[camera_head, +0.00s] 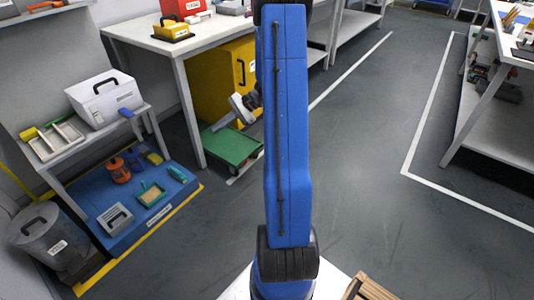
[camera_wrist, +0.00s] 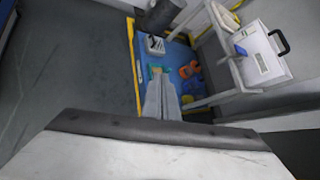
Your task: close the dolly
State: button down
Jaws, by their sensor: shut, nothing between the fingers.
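A low green dolly (camera_head: 230,146) with a flat top and small dark wheels stands on the floor in the head view, in front of a yellow cabinet. I see no lid or door on it. I do not make out the dolly in the wrist view.
The blue mat (camera_head: 93,198) with several small items lies left of the dolly. A grey bin (camera_head: 38,230) and a small table with a white case (camera_head: 103,95) stand beside it. A workbench (camera_head: 160,44) is behind.

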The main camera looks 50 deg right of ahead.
aim_at(226, 136)
jog(key=s+d+f+m+t+h, duration=0.2)
jog(key=d+f+m+t, duration=0.3)
jog(key=d+f, duration=0.8)
jog(key=s+d+f+m+t+h, duration=0.25)
jog(key=d+f+m, duration=0.45)
jog(key=d+f, duration=0.6)
jog(key=s+d+f+m+t+h, duration=0.2)
jog(key=s+d+f+m+h, duration=0.3)
jog(key=d+f, duration=0.45)
jog(key=w+a+f, duration=0.1)
jog(key=w+f, duration=0.1)
jog(key=w, duration=0.4)
jog(key=w+a+f+y, duration=0.1)
jog(key=w, duration=0.5)
jog(key=shift+a+f, duration=0.25)
jog(key=shift+f, duration=0.1)
jog(key=shift+w, duration=0.1)
